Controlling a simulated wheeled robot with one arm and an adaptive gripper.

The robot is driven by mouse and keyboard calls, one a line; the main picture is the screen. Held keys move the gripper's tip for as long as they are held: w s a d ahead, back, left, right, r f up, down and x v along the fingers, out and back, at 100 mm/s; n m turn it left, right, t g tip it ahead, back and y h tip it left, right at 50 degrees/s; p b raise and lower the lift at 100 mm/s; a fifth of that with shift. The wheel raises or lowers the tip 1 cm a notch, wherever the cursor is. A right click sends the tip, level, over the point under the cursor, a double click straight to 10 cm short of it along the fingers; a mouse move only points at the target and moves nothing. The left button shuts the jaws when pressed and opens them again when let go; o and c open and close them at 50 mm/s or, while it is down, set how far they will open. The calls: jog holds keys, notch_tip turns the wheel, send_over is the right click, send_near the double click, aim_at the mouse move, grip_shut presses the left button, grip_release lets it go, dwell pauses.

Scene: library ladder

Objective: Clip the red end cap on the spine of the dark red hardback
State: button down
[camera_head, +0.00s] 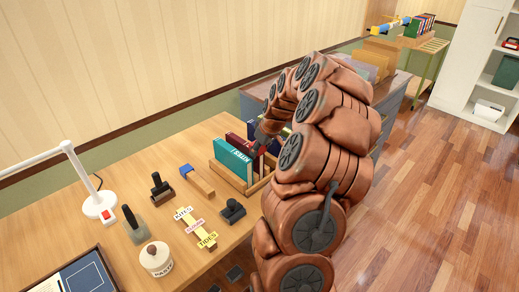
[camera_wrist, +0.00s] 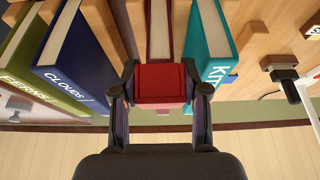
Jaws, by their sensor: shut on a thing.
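In the wrist view, my gripper (camera_wrist: 165,84) is shut on the red end cap (camera_wrist: 158,76), with one finger on each side of it. The dark red hardback (camera_wrist: 171,28) stands straight beyond the cap, its pale page block showing between the covers. The cap is in line with the book's near end; whether it touches or is seated on the spine I cannot tell. In the head view, my gripper (camera_head: 262,141) is at the book holder, beside the dark red hardback (camera_head: 236,141), and my arm hides much of this spot.
The teal KITES book (camera_wrist: 209,40) stands on one side of the hardback, and the blue CLOUDS book (camera_wrist: 75,55) and a green book (camera_wrist: 32,75) on the other. The wooden holder (camera_head: 228,178) sits on the desk. Label strips (camera_head: 190,222), stamps, a paste pot (camera_head: 156,259) and a lamp (camera_head: 98,206) stand left.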

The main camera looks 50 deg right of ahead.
jog(key=shift+f, duration=0.15)
jog(key=shift+c, duration=0.6)
grip_release()
jog(key=shift+r, duration=0.2)
jog(key=shift+r, duration=3.4)
